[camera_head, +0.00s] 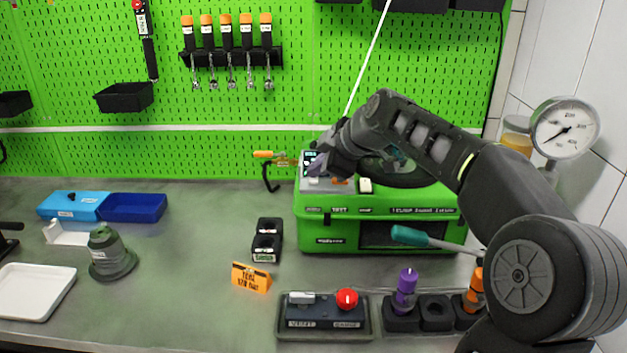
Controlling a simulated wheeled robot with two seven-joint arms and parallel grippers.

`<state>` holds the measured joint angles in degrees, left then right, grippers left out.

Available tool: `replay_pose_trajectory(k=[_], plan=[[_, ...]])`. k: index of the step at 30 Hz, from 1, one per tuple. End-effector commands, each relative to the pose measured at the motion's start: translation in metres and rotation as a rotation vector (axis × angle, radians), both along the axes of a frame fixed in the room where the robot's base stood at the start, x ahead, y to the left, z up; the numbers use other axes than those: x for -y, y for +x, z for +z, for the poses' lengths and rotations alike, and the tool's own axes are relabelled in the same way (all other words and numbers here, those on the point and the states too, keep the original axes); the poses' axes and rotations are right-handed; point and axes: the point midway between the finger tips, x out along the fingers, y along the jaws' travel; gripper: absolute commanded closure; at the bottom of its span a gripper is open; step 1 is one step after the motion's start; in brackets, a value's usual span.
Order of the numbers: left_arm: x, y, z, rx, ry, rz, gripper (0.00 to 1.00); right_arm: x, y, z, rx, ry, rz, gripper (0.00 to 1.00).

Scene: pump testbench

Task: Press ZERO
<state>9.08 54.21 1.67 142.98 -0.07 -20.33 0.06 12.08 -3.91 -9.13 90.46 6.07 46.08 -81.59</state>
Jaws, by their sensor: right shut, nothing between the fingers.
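The green pump test bench (325,228) stands at the back right of the worktop. Its small control panel with a display (309,160) is on the top left of the case, and my right gripper (318,168) is right at it. The gripper is shut and empty. Its fingertips overlap the panel in the picture, and I cannot tell whether they touch it. The ZERO button cannot be made out; the gripper covers part of the panel. My right arm reaches in from the right across the case. My left gripper is not in view.
A tray with a red knob (347,299) and a rack with a purple-handled tool (406,288) stand in front. An orange sign (251,277) and a black block (267,240) are left of the bench. A pressure gauge (564,128) is at the right.

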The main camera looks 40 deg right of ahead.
Motion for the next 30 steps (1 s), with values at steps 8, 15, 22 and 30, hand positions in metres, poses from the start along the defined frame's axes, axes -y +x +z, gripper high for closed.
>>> replay_pose_trajectory(k=[8, 15, 22, 30], plan=[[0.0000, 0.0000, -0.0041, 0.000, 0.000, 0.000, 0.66, 0.0000, 0.0000, -0.0036, 0.000, 0.000, 0.000, 1.00], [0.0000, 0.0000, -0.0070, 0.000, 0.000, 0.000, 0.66, 0.0000, -0.0001, -0.0062, 0.000, 0.000, 0.000, 1.00], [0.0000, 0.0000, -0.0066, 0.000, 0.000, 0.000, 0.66, 0.0000, -0.0001, -0.0060, -0.001, 0.000, 0.000, 1.00], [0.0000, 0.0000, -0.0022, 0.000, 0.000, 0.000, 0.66, 0.0001, 0.0000, 0.0005, -0.001, 0.000, 0.000, 1.00]])
